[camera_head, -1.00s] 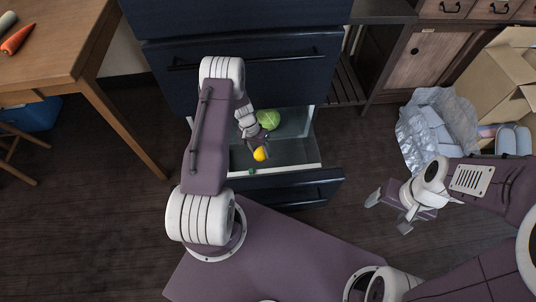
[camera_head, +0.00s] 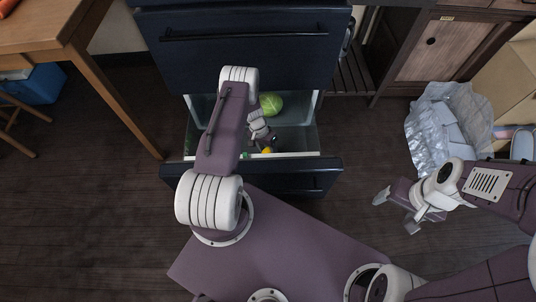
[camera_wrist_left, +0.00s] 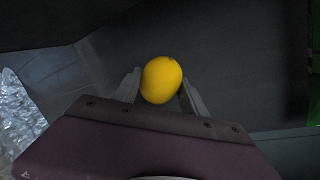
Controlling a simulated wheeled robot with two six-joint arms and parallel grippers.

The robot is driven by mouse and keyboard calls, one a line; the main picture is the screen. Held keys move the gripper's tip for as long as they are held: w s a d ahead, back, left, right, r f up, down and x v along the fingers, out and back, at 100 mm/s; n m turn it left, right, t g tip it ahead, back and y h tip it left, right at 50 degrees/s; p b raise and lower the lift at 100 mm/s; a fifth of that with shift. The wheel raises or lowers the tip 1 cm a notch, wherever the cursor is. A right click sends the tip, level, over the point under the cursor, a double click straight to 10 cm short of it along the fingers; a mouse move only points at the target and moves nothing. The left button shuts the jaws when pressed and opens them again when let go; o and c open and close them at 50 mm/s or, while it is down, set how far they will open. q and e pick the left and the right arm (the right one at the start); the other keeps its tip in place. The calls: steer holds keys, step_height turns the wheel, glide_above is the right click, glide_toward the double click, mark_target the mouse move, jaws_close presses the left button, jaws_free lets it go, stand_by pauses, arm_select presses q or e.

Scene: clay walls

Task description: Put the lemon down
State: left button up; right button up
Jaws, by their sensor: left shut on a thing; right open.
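The yellow lemon (camera_wrist_left: 161,80) sits between the two fingers of my left gripper (camera_wrist_left: 160,90) in the left wrist view, with the dark grey drawer floor behind it. In the head view only a small part of the lemon (camera_head: 267,151) shows, near the front wall of the open drawer (camera_head: 290,155). My left gripper (camera_head: 266,142) is inside the drawer there, shut on the lemon. I cannot tell whether the lemon touches the drawer floor. My right gripper (camera_head: 397,210) is open and empty above the floor at the right.
A green cabbage (camera_head: 271,104) lies at the back of the drawer. A green thing (camera_wrist_left: 314,62) shows at the right edge of the wrist view. A wooden table (camera_head: 75,50) stands at the left; a crumpled silvery bag (camera_head: 432,125) lies at the right.

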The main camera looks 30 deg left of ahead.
arm_select(q)
step_height(320, 180, down, 2)
steer(key=shift+f+b, duration=0.15)
steer(key=shift+b, duration=0.15)
steer(key=shift+r, duration=0.25)
steer(key=shift+f, duration=0.25)
steer(key=o, duration=1.4)
steer(key=shift+r, duration=0.1)
arm_select(e)
steer(key=shift+f, duration=0.75)
arm_select(q)
steer(key=shift+o, duration=0.2)
